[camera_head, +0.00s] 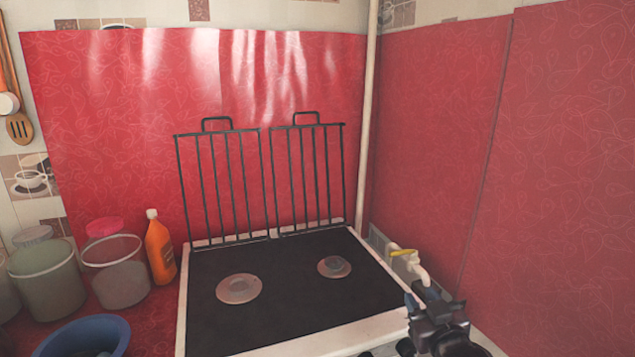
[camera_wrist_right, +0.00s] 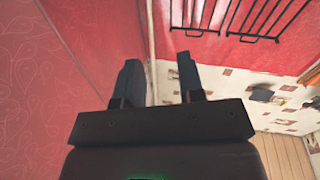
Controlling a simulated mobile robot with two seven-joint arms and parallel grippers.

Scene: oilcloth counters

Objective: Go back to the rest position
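My right gripper (camera_head: 425,296) is at the lower right in the head view, beside the stove's right front corner. In the right wrist view its two dark fingers (camera_wrist_right: 159,78) stand apart with nothing between them, so it is open and empty. My left gripper is not in view. The stove (camera_head: 290,300) has a black top with two round burners. Its two dark wire grates (camera_head: 232,185) stand upright along the back edge, and they also show in the wrist view (camera_wrist_right: 230,15).
A yellow-handled gas valve (camera_head: 404,252) on a pipe is just beyond my right gripper. Red oilcloth covers the walls (camera_head: 440,130). An orange bottle (camera_head: 159,250), lidded jars (camera_head: 115,270) and a blue bowl (camera_head: 85,337) stand left of the stove. The space above the burners is clear.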

